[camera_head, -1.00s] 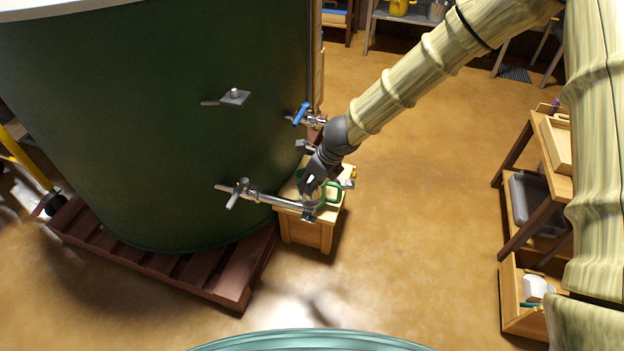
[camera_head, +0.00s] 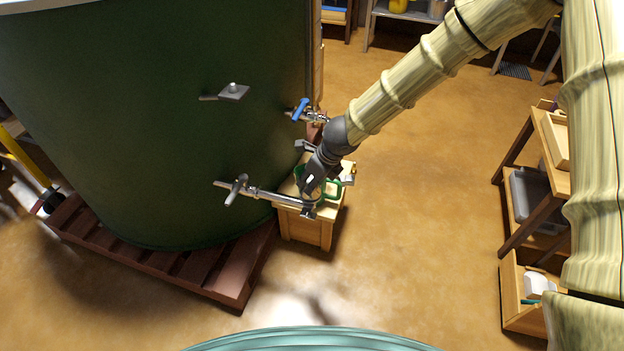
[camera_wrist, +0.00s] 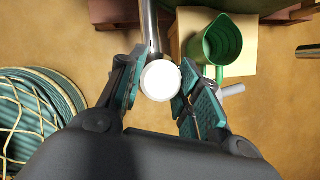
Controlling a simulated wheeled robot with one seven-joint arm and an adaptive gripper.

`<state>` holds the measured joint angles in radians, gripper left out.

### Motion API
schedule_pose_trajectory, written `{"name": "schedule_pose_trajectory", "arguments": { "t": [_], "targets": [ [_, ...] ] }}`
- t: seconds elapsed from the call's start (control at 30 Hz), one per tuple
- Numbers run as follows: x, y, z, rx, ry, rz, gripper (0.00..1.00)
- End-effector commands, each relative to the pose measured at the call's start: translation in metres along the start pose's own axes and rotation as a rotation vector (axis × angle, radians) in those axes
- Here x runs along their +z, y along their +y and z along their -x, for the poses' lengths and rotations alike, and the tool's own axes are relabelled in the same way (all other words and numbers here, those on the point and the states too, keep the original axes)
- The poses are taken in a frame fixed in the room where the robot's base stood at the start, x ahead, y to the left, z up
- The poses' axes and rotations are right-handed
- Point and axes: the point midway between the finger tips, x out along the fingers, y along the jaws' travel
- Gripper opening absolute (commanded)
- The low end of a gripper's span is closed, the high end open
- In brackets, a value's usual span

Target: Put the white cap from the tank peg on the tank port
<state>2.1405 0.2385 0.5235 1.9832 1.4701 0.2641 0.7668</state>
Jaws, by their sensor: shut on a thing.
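My gripper (camera_head: 312,186) is at the outer end of the lower metal pipe (camera_head: 265,195), which sticks out of the dark green tank (camera_head: 150,120). In the wrist view, the round white cap (camera_wrist: 160,80) sits between the two teal-padded fingers of my gripper (camera_wrist: 158,88), shut on it. The pipe (camera_wrist: 151,28) runs up to the cap's far edge. The cap hides what is beneath it, so I cannot tell whether it is seated on the port. A grey plate (camera_head: 234,92) with a pale stub stands out from the tank higher up.
A green jug (camera_wrist: 222,42) stands close by on a wooden box (camera_head: 306,231). A blue-handled tap (camera_head: 300,109) is on the tank above. The tank stands on a reddish pallet (camera_head: 225,280). A wooden shelf unit (camera_head: 533,190) is at right; floor between is clear.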

Motion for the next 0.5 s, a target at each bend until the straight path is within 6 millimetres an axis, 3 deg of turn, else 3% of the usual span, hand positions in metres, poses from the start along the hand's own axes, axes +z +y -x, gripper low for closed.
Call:
{"name": "schedule_pose_trajectory", "arguments": {
  "t": [0.37,0.4,0.5],
  "targets": [
    [-0.0019,0.0002,-0.0044,0.0,-0.001,0.0,0.05],
    [-0.0019,0.0001,-0.0044,0.0,-0.001,0.0,0.39],
    [-0.0019,0.0002,-0.0044,0.0,0.0,0.0,0.57]
  ]
}}
